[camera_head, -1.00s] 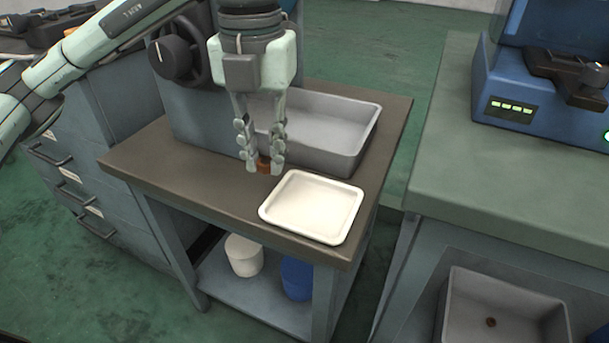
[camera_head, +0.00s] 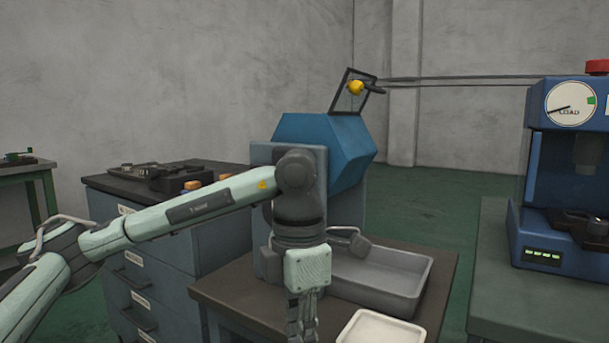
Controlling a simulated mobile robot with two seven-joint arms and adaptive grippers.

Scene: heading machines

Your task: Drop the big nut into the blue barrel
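My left gripper (camera_head: 303,318) points straight down over the brown-topped table, just left of the white tray (camera_head: 381,328). Its fingers run to the bottom edge of the picture and are seen nearly edge-on, so whether they are open or shut, and what lies between them, is hidden. The big nut does not show now; a second ago a small brown-orange piece showed between the fingertips. The blue barrel is also out of view; a blue container showed on the table's lower shelf earlier. My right gripper is not in view.
A grey metal bin (camera_head: 377,281) sits on the table behind the tray. A blue-hooded machine (camera_head: 325,150) stands behind my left wrist. A drawer cabinet (camera_head: 150,270) is at left, and a blue press (camera_head: 570,170) stands on the bench (camera_head: 490,290) at right.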

